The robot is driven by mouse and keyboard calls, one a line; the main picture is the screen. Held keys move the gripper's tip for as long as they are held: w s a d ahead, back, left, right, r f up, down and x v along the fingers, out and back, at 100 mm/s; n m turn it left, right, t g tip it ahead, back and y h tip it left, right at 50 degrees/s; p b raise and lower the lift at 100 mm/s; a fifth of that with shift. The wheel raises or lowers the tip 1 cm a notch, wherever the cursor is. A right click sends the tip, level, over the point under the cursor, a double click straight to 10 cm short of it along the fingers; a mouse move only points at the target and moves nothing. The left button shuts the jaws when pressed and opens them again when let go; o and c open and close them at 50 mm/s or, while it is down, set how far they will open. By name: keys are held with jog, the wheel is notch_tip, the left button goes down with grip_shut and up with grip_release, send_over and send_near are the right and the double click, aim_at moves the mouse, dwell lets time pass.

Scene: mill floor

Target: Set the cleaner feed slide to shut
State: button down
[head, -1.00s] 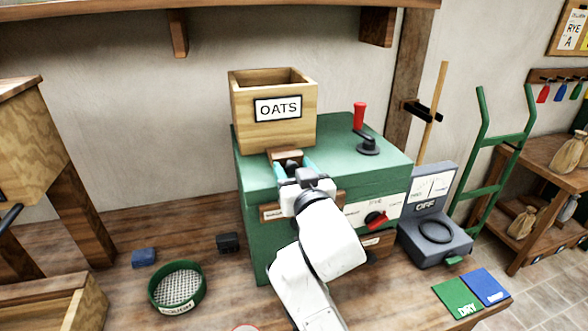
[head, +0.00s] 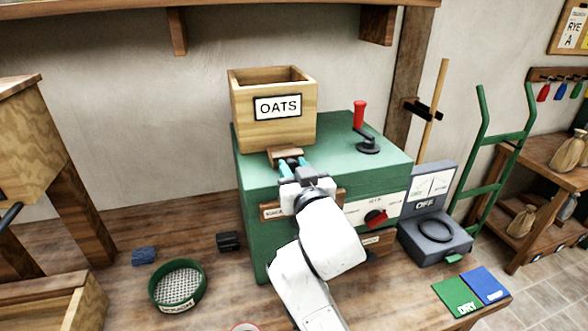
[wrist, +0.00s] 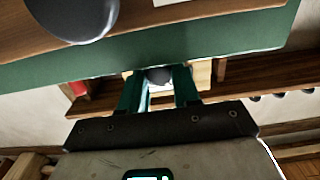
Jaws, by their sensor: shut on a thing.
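The cleaner is a green box (head: 345,160) with a wooden hopper (head: 240,105) labelled OATS on top. The feed slide (head: 284,152) is a small wooden piece at the foot of the hopper's front. My gripper (head: 289,164) is at the slide with its teal fingers shut on it. In the wrist view my gripper (wrist: 160,90) has a rounded grey piece and a pale surface showing between its fingers. The fingers and hand hide part of the slide, and its exact position is hard to tell.
A red-handled crank (head: 359,125) stands on the box top and a red knob (head: 376,218) is on its front. A grey meter (head: 436,240) reading OFF stands right. A round green sieve (head: 177,286) lies on the bench at left.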

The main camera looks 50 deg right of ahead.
jog(key=shift+x, duration=1.45)
jog(key=c, duration=0.8)
grip_release()
jog(key=shift+c, duration=0.2)
jog(key=shift+s+a, duration=0.1)
jog(key=shift+s, duration=0.05)
jog(key=b+v, duration=0.2)
jog(key=v, duration=0.8)
jog(key=shift+s+a, duration=0.2)
jog(key=shift+s, duration=0.05)
jog(key=shift+c, duration=0.4)
